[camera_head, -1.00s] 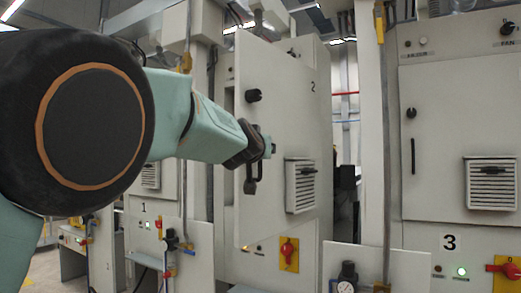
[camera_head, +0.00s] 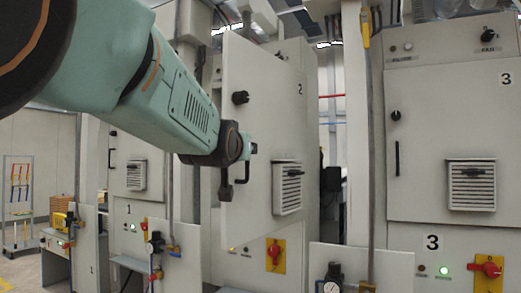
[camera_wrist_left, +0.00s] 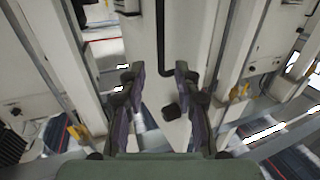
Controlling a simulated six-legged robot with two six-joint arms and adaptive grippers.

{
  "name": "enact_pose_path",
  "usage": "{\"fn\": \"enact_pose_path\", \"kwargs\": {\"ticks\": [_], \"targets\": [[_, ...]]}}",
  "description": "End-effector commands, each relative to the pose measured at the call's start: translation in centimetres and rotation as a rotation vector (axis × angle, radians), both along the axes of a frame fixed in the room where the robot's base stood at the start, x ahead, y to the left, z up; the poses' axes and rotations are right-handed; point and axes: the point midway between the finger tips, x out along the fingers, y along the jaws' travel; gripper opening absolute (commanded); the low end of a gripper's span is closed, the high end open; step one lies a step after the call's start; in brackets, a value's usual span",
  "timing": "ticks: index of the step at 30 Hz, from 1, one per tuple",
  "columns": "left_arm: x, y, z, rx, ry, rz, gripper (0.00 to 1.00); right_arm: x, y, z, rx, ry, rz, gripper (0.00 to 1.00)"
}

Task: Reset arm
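My left arm reaches in from the upper left. Its gripper (camera_head: 246,152) is in front of the pale door (camera_head: 262,120) of cabinet 2, which stands ajar. In the left wrist view, the gripper's two dark fingers (camera_wrist_left: 160,76) are spread apart with nothing between their tips. A black door handle (camera_wrist_left: 160,40) lies ahead of them, and a black knob (camera_wrist_left: 171,111) shows between the fingers. In the head view, part of the door handle (camera_head: 226,191) shows just below the gripper; whether they touch cannot be told. My right gripper is not in view.
Cabinet 3 (camera_head: 440,140) stands at the right with a red switch (camera_head: 487,267). A grey post (camera_head: 363,140) stands between it and cabinet 2. Low panels with gauges (camera_head: 333,272) stand in front. A tool rack (camera_head: 18,200) is at the far left.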

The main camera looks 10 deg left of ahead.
Motion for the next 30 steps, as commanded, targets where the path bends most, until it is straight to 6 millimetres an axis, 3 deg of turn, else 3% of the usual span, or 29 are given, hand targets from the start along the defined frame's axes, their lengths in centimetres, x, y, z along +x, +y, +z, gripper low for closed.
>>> {"fn": "enact_pose_path", "kwargs": {"ticks": [19, 23, 30], "targets": [[-0.2, 0.1, 0.2, 0.018, -0.031, -0.001, 0.32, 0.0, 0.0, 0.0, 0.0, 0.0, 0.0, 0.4], [-0.6, 1.8, -4.5, 0.056, 0.002, 0.014, 0.32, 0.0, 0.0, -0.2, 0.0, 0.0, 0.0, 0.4], [-1.0, 4.8, -19.3, 0.08, 0.172, 0.031, 0.32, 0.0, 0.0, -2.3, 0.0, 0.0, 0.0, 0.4]]}}
